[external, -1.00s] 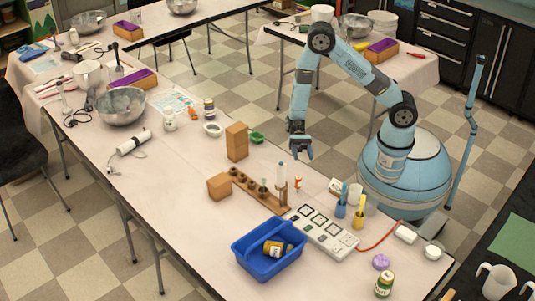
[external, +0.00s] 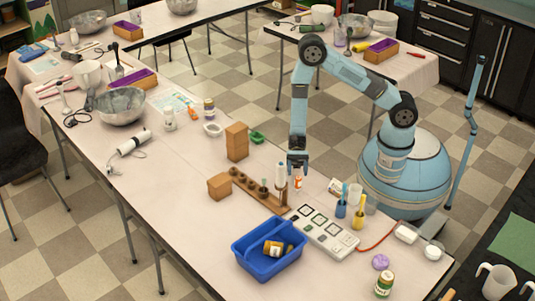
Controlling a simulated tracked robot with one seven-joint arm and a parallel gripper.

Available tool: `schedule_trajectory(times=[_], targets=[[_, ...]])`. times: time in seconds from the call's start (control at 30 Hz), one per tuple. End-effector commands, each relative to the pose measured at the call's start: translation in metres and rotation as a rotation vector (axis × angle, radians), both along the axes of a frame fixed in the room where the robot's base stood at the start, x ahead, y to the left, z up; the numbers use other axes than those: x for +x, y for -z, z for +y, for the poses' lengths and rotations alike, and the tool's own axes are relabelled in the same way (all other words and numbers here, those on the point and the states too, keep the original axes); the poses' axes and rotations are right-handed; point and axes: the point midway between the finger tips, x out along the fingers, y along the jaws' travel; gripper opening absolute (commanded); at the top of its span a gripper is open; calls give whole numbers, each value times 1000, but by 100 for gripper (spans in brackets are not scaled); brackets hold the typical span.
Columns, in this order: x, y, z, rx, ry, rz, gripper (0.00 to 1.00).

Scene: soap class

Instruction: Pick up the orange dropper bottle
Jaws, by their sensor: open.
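A small orange bottle (external: 298,184) stands on the table, just right of the wooden rack; it looks like the dropper bottle. My gripper (external: 298,172) points down right above it, with the fingertips at or near its top. The jaws are open, and the bottle is not held. I cannot tell whether the fingers touch it. Another small orange item (external: 193,113) lies farther back beside the printed sheet; its shape is too small to tell.
The wooden rack (external: 262,193) with a tube stands close left of my gripper. A tall wooden block (external: 237,141), a blue tray (external: 240,259), a white panel (external: 325,231) and blue and yellow holders (external: 341,208) stand around. Open table lies to the left.

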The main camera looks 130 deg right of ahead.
Motion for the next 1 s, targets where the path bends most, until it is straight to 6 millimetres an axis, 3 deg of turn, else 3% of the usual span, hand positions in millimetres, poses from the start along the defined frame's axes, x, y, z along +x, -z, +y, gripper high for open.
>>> schedule_trajectory(times=[0.23,0.5,0.77,1.0], targets=[[9,0,11,0,-3,0,59],[34,-1,36,0,-2,-1,59],[38,-1,39,-1,-1,-1,59],[37,-1,39,-1,-1,-1,38]])
